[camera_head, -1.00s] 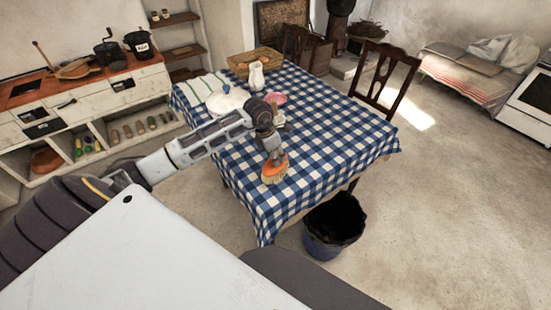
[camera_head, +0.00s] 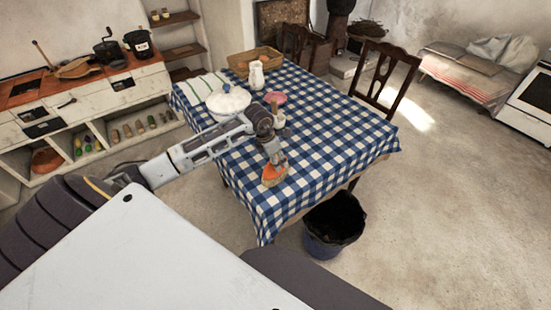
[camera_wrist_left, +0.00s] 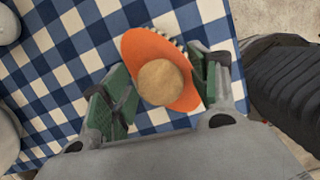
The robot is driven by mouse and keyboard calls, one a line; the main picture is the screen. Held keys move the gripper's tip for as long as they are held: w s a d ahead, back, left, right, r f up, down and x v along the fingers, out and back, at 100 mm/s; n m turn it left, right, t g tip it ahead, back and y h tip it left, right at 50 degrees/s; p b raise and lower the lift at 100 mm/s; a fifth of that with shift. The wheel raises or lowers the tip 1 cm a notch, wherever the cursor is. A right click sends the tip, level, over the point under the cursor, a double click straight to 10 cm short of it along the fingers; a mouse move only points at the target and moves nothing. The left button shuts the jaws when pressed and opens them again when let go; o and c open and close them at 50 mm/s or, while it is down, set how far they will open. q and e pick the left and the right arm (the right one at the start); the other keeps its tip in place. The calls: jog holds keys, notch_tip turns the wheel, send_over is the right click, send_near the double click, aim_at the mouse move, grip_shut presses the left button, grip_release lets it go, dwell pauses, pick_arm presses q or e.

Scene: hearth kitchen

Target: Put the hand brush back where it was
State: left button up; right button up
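The hand brush, with an orange body and a round tan knob, is on the blue-checked tablecloth near the table's front in the head view (camera_head: 274,175). It also shows in the left wrist view (camera_wrist_left: 150,48), with bristles along its upper right edge. My left gripper (camera_head: 272,160) is low over the brush. In the wrist view its green-padded fingers (camera_wrist_left: 165,88) are spread on either side of the brush, with a gap to the knob. Whether a finger touches the body's edge is unclear. My right gripper is not in view.
The table (camera_head: 335,130) holds a white tureen (camera_head: 228,103), a white jug (camera_head: 257,76), a pink dish (camera_head: 275,97) and a basket (camera_head: 254,61) behind my arm. A dark bin (camera_head: 333,225) stands by the table's front. The table's right half is clear.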

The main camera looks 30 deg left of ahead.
aim_at(268, 168)
pick_arm(q)
jog(key=shift+r, duration=0.1)
dwell(0.3)
jog(key=v, duration=1.2)
jog(key=shift+b, duration=0.3)
